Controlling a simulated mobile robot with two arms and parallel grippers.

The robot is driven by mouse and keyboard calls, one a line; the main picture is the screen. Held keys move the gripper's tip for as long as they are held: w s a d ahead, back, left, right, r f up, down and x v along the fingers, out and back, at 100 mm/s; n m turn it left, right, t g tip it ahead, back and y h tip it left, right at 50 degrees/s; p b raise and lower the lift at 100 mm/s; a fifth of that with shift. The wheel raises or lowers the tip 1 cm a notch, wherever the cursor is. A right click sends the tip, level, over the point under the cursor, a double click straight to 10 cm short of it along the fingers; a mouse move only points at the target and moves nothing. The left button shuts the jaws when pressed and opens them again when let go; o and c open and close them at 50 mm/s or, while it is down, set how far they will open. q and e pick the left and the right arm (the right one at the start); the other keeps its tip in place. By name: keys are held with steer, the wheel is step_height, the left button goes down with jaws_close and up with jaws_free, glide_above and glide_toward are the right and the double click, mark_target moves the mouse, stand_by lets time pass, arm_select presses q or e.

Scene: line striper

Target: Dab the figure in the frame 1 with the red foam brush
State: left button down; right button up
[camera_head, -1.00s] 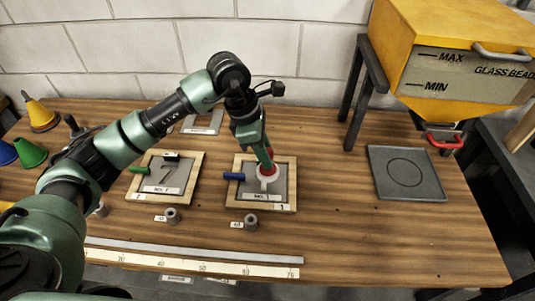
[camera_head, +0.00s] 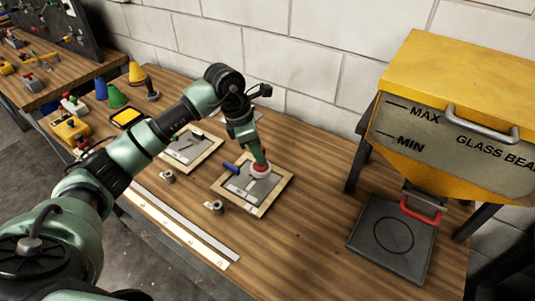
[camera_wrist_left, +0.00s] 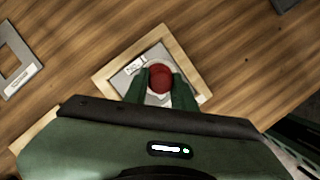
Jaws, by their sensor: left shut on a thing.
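The wooden frame labelled 1 (camera_head: 277,198) lies on the table with a grey plate inside it. My left gripper (camera_head: 261,160) is over this frame and shut on the red foam brush (camera_head: 260,168). A round whitish part shows under the brush's red top, over the plate. In the left wrist view the red brush top (camera_wrist_left: 160,79) sits between the two fingers (camera_wrist_left: 158,88). The figure on the plate is mostly hidden by the brush and gripper, and I cannot tell if the brush touches it. My right gripper is not in view.
A second wooden frame (camera_head: 212,150) lies to the left, with a blue-handled tool (camera_head: 231,168) between. Small grey cylinders (camera_head: 215,207) and a long ruler (camera_head: 170,228) lie in front. A yellow glass bead hopper (camera_head: 455,80) stands right, above a dark plate (camera_head: 372,245).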

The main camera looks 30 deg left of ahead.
mark_target(257, 164)
arm_select(q)
steer(key=shift+a+f, duration=0.25)
steer(key=shift+f, duration=0.1)
steer(key=shift+f+b, duration=0.3)
steer(key=shift+b, duration=0.05)
step_height(257, 164, down, 2)
steer(key=shift+f+b, duration=0.1)
steer(key=shift+b, duration=0.5)
steer(key=shift+f, duration=0.3)
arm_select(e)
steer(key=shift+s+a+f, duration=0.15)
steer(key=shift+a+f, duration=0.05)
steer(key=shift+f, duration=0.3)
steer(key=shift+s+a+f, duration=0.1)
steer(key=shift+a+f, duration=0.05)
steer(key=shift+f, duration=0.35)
arm_select(q)
steer(key=shift+b, duration=0.3)
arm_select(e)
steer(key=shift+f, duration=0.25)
arm_select(q)
steer(key=shift+f, duration=0.1)
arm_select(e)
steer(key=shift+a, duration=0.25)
arm_select(q)
steer(key=shift+f+b, duration=0.35)
steer(key=shift+b, duration=0.05)
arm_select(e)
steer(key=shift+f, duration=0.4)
